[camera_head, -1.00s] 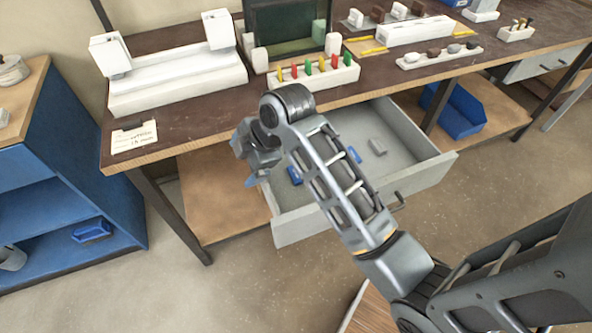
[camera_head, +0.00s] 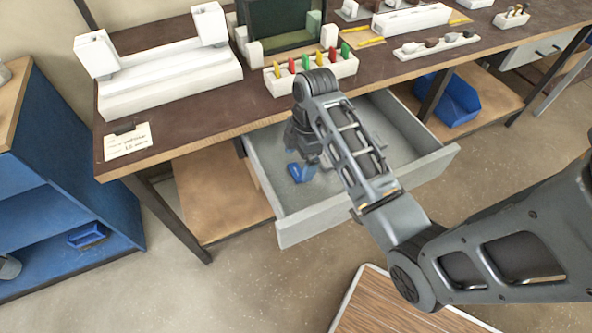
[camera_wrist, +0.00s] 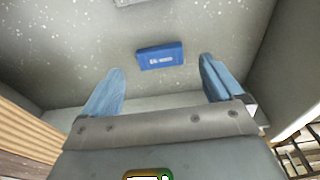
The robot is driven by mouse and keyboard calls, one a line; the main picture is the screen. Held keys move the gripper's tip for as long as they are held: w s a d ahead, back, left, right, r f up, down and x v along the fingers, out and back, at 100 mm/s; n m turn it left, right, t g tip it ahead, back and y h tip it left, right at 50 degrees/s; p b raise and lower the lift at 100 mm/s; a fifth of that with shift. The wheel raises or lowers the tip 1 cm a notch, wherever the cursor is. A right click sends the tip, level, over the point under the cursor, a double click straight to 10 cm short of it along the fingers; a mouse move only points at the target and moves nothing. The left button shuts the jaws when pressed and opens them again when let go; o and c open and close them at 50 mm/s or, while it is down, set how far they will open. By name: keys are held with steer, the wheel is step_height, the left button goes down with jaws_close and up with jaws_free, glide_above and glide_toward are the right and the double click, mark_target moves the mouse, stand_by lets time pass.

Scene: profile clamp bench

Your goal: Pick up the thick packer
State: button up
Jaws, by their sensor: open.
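A blue block (camera_wrist: 160,55) with a small white label lies on the floor of the grey open drawer (camera_head: 400,187). I cannot read the label, so I cannot tell for sure that it is the thick packer. My gripper (camera_wrist: 161,68) is open and empty, its blue fingers spread wider than the block. In the wrist view the block shows beyond and between the fingertips, apart from both. In the head view my gripper (camera_head: 304,165) points down into the drawer, beside a blue patch (camera_head: 292,171) that seems to be this block.
The drawer walls stand around my gripper, under the bench top (camera_head: 190,118). A rack of coloured pegs (camera_head: 345,68) stands at the bench's front edge above. A grey piece (camera_wrist: 130,2) is cut off at the wrist view's top. A blue bin (camera_head: 455,103) sits on the shelf at right.

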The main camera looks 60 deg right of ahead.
mark_target(296, 171)
steer(key=shift+w+a+f, duration=0.1)
steer(key=shift+a+f, duration=0.05)
steer(key=shift+f, duration=0.65)
steer(key=shift+w+a+f, duration=0.1)
steer(key=shift+f, duration=0.7)
steer(key=c, duration=1.1)
steer(key=shift+r, duration=0.1)
